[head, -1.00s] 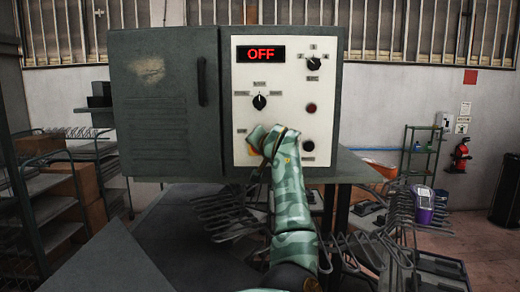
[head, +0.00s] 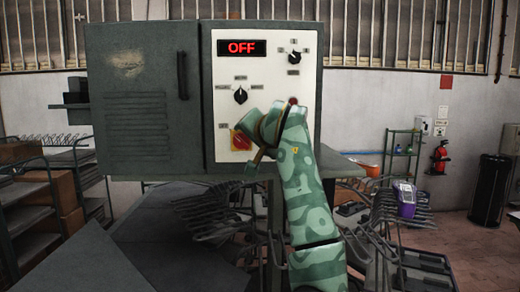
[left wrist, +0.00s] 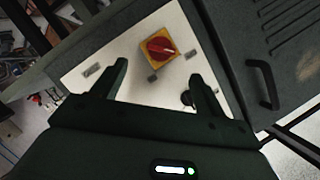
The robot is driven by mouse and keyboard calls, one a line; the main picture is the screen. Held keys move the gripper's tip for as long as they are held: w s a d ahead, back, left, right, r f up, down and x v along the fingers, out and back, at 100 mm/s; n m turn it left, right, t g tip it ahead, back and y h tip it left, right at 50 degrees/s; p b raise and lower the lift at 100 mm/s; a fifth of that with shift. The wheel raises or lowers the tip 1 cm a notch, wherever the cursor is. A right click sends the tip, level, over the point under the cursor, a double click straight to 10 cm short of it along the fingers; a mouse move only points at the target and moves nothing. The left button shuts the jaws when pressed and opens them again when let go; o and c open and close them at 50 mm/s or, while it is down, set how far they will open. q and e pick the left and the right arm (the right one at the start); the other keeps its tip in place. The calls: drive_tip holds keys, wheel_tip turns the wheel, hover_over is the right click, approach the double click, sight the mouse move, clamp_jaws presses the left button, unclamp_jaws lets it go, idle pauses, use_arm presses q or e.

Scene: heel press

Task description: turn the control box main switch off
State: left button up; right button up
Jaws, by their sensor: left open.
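The main switch (head: 241,140), a red knob on a yellow plate, sits low on the panel's left side. In the left wrist view, the main switch (left wrist: 160,48) lies just beyond the fingertips, between the two fingers in the picture. My left gripper (left wrist: 159,74) is open and empty, apart from the knob. In the head view, my green patterned left arm covers the panel's lower right part. My right gripper is in neither view.
Two black selector knobs (head: 240,96) (head: 294,55) are on the same panel. The box's grey door (head: 140,140) with a handle is at left. Wire racks and a purple container (head: 405,200) stand at lower right. A shelf (head: 70,160) stands at left.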

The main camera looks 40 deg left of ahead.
use_arm(q)
drive_tip(key=b+v, duration=0.1)
drive_tip(key=v, duration=0.4)
drive_tip(key=shift+s+d+b, duration=0.15)
drive_tip(key=shift+b, duration=0.2)
